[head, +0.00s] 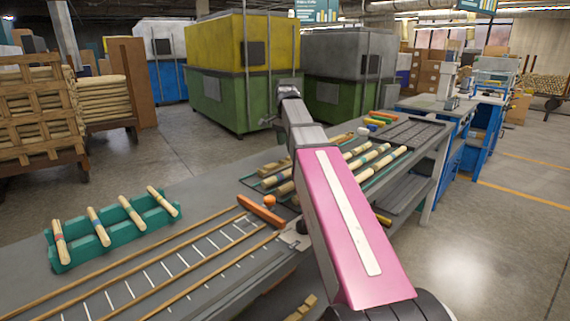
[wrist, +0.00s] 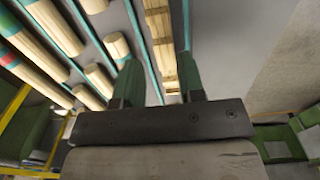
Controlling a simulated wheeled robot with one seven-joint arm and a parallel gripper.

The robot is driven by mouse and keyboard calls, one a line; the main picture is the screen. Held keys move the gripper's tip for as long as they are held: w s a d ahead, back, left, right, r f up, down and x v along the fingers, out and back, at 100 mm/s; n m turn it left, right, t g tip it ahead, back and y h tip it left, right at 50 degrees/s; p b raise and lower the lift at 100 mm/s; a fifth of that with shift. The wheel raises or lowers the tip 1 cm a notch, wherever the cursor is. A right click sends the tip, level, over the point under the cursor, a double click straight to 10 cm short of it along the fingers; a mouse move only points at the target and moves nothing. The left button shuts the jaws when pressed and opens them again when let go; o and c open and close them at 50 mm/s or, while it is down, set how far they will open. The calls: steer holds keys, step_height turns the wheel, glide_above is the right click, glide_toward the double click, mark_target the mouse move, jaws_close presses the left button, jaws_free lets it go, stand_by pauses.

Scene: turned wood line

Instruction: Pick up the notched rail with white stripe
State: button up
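A long pale wooden rail with dark notches (wrist: 162,45) lies in the wrist view, running up and away between the lines of my gripper's fingers. I cannot make out a white stripe on it clearly. My gripper (wrist: 159,62) is open, its two green fingers apart, with the rail showing between and beyond them. I cannot tell how far the fingertips are from it, and nothing is visibly held. In the head view my arm hides the gripper, and I cannot single out the rail.
Several turned wood pieces (wrist: 50,25) lie beside the rail, split by green dividers; a tray (head: 247,181) of them shows on the bench. A green rack (head: 67,257) holds several striped spindles at left.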

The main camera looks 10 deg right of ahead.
mark_target(286, 162)
step_height(286, 162, down, 8)
steer(key=shift+f, duration=0.1)
stand_by(0.4)
steer(key=c, duration=0.6)
